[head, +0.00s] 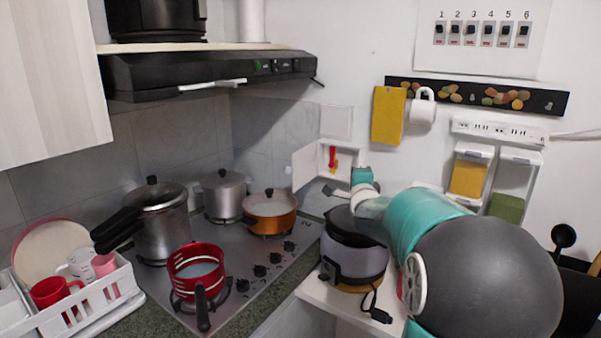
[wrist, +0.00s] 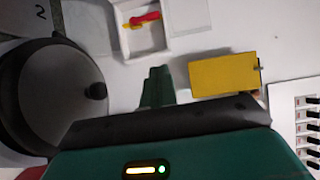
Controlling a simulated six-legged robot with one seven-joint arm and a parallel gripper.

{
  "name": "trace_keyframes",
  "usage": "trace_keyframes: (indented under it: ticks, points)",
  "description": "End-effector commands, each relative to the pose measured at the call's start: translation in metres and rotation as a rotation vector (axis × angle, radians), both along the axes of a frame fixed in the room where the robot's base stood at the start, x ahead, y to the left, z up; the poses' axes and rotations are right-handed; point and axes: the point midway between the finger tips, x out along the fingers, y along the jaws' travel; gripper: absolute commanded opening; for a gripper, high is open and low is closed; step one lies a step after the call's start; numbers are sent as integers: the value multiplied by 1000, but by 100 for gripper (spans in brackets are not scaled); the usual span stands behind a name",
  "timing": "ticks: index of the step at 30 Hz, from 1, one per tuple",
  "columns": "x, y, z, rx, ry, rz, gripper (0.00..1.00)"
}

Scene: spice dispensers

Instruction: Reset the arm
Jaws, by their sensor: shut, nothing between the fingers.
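My teal and grey arm (head: 430,220) reaches in from the right of the head view, over the rice cooker side of the counter. My gripper (head: 361,175) is at its far end, in front of the white wall, near the open white wall box (head: 300,168). In the wrist view my gripper (wrist: 157,72) points toward the wall, its teal fingers together with nothing between them. The wall box (wrist: 118,15), with a red and yellow item inside, lies just beyond the fingertips. The two spice dispensers (head: 468,175) hang right of the gripper, partly hidden by my arm.
A rice cooker (head: 352,262) stands just below my arm. Pots fill the stove (head: 240,275) to the left, under the black range hood (head: 210,72). A dish rack (head: 95,300) is at lower left.

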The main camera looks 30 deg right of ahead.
Motion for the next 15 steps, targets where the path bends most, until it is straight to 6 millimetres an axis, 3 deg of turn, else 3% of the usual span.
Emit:
trace_keyframes:
  ticks: [5, 8, 11, 15]
  points:
    - [0, 2, 0, -3, 5, 2, 0]
    - [0, 18, 2, -35, 52, 19, 0]
    - [-4, 57, 1, -116, 178, 61, 0]
    - [-29, 132, -8, -293, 438, 171, 0]
